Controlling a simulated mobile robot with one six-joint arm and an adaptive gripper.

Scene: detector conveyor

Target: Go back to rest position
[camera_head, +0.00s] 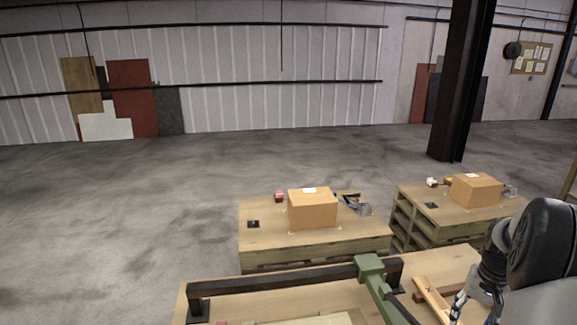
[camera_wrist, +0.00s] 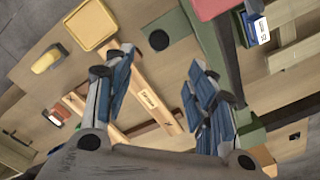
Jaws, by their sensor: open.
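My gripper (camera_wrist: 158,68) is open in the wrist view, its two blue-padded fingers spread apart with nothing held between them. Beyond the fingers lie wooden bars (camera_wrist: 150,98) on the wooden work surface (camera_wrist: 185,55). In the head view my gripper (camera_head: 472,300) is at the lower right, partly hidden by my dark arm, just right of the wooden bars (camera_head: 432,298). Its fingertips are hard to make out there.
A green beam (camera_head: 369,266) and black rail (camera_head: 280,276) cross the near table (camera_head: 250,301). Behind stand two pallets with cardboard boxes (camera_head: 312,209) (camera_head: 476,189). The wrist view shows a yellow tray (camera_wrist: 92,24) and a blue-white box (camera_wrist: 257,28). Floor (camera_head: 110,220) at left is clear.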

